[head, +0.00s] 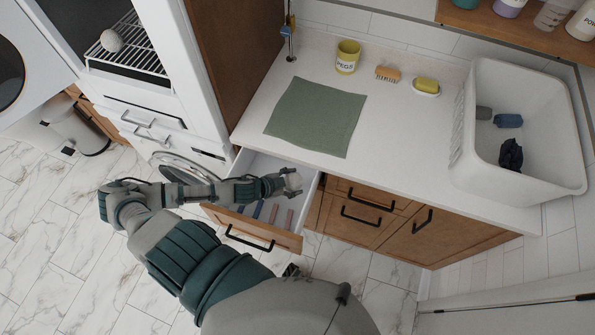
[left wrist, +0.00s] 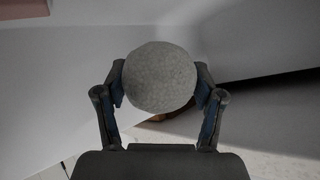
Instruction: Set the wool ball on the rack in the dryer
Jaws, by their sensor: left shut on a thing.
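My left gripper (head: 290,182) is shut on a grey wool ball (left wrist: 160,77) and holds it over the open drawer, just in front of the counter edge. In the left wrist view the round ball sits between both fingers. The dryer is the white unit at the upper left, with its compartment open. A white wire rack (head: 134,57) is inside it, and a pale ball (head: 111,40) rests on the rack's left part. My left gripper is well to the right of the rack and apart from it. My right gripper is not in view.
The open drawer (head: 254,240) holds several pegs. The counter bears a green cloth (head: 316,117), a yellow peg pot (head: 347,57), a brush (head: 388,74), a soap dish (head: 426,87) and a white basket (head: 522,180). A tall brown panel (head: 238,55) stands between counter and dryer.

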